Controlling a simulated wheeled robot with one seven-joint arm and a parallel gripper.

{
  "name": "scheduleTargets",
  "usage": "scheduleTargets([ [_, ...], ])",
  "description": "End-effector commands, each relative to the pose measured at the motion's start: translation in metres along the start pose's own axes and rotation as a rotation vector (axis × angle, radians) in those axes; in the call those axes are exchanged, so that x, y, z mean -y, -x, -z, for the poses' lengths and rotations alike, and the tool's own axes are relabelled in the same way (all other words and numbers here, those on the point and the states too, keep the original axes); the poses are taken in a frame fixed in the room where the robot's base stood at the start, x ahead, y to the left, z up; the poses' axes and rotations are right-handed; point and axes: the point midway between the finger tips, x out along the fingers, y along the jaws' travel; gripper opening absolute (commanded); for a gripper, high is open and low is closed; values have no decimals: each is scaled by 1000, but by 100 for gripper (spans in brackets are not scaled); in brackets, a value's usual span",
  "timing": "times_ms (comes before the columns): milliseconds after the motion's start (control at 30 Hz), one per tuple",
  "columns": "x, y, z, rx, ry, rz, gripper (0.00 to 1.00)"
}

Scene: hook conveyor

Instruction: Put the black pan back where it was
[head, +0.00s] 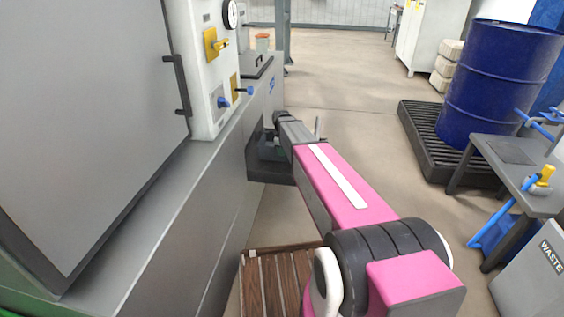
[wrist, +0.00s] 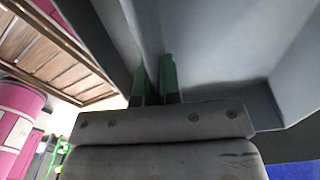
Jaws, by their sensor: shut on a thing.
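The black pan (head: 270,176) shows in the head view as a dark, tray-like shape at the far end of my arm, beside the grey machine's side. My arm partly hides it. In the wrist view a broad grey surface with a raised edge, which looks like the pan (wrist: 225,60), fills the upper middle and right. My gripper (wrist: 156,82) has its two green fingers close together at this surface, shut on the pan. In the head view the fingers are too small and hidden to make out. I cannot tell whether the pan rests on anything.
The grey machine (head: 105,110) with yellow and blue handles runs along the left. A slatted wooden platform (head: 277,285) lies on the floor below my arm. A blue drum (head: 495,85) on a black pallet and a side table (head: 510,155) stand right. Floor between is clear.

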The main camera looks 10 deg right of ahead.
Motion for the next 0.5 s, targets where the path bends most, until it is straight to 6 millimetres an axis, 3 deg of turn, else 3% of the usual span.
scheduleTargets([
  [100,1,-18,0,0,0,0,0],
  [500,0,-58,-1,0,0,0,0],
])
